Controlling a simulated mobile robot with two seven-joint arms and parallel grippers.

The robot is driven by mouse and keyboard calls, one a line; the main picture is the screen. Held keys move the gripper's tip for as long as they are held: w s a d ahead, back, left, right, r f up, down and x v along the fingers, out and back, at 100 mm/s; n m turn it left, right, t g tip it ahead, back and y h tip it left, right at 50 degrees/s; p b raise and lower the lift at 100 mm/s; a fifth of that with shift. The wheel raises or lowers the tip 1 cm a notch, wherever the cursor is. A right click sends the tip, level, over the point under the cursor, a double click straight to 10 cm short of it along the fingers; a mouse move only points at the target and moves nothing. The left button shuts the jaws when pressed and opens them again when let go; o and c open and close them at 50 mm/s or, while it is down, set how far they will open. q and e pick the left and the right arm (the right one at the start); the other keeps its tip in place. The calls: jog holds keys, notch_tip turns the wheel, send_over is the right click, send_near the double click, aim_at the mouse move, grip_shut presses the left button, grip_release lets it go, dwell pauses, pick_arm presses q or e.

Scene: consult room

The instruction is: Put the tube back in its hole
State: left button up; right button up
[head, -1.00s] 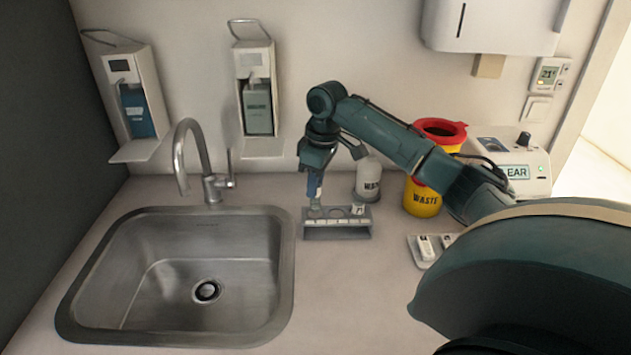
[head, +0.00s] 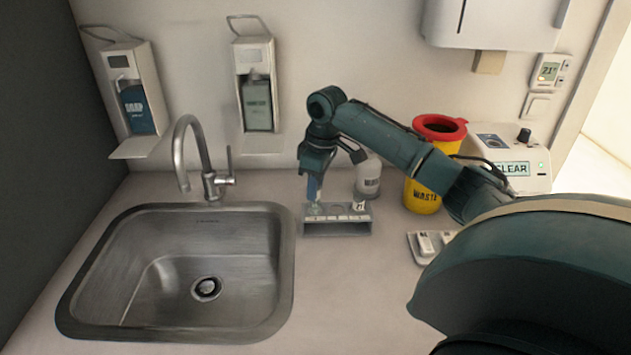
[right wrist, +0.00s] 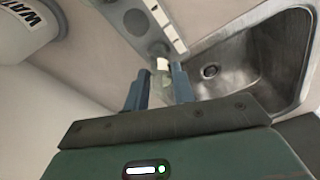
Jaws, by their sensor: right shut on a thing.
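The grey rack (head: 360,230) stands on the counter just right of the sink, with a pale labelled strip along it. My right gripper (head: 314,193) is over the rack's left end, pointing down. In the right wrist view the gripper (right wrist: 158,88) is shut on a pale, see-through tube (right wrist: 160,80) with a white part showing between the fingers. The tube lies in line with a round dark hole of the rack (right wrist: 178,44). I cannot tell whether its end is inside the hole or just above it. My left gripper is not in view.
The sink (head: 150,215) with its tap is close on the left. A white waste bottle (head: 368,178) stands behind the rack. A yellow bin (head: 422,195) with a red lid and a small tray (head: 413,250) are to the right. Counter in front of the rack is clear.

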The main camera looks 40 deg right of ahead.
jog(key=shift+f, duration=1.5)
jog(key=o, duration=1)
jog(key=shift+o, duration=0.2)
notch_tip(320, 180, up, 13)
jog(key=s+b, duration=0.1)
jog(key=shift+s+d, duration=0.2)
jog(key=shift+d, duration=0.15)
jog(key=shift+f, duration=0.1)
